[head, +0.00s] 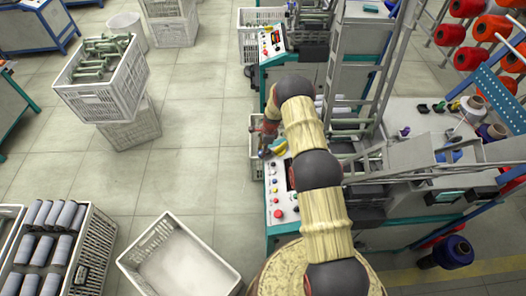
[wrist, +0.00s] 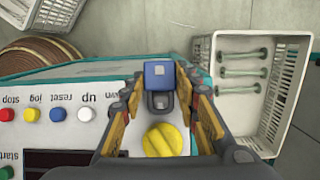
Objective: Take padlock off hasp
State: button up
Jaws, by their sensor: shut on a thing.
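The blue padlock (wrist: 158,75) is at the tips of my gripper (wrist: 160,84) in the wrist view. My gripper is shut on it, with one finger on each side. A dark grey loop or hasp part (wrist: 160,101) shows just below the blue body, between the fingers. Whether the shackle still passes through the hasp cannot be told. A yellow rotary knob (wrist: 163,140) sits on the white control panel (wrist: 60,135), nearer the palm. In the head view, my gripper is small and partly hidden by my arm at the panel's left edge.
Red, yellow, blue and white buttons (wrist: 58,115) line the panel. A white crate (wrist: 225,45) with several green-grey bobbins stands beside the machine. In the head view, an empty crate (head: 145,257) and a crate of grey spools (head: 96,250) stand on the floor. The aisle between is clear.

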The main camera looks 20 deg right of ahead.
jog(key=shift+b, duration=0.3)
jog(key=shift+c, duration=0.6)
jog(key=shift+s+d+r, duration=0.1)
jog(key=shift+d+r, duration=0.1)
jog(key=shift+d, duration=0.2)
jog(key=shift+r, duration=0.2)
grip_shut()
jog(key=shift+r, duration=0.35)
jog(key=shift+w+a+r+p, duration=0.15)
jog(key=shift+a+r+p, duration=0.25)
jog(key=shift+r, duration=0.35)
jog(key=shift+w+a+r+p, duration=0.15)
jog(key=shift+a+r+p, duration=0.2)
jog(key=shift+r, duration=0.35)
jog(key=shift+w+a+r+p, duration=0.2)
jog(key=shift+a+r, duration=0.25)
jog(key=shift+r, duration=0.3)
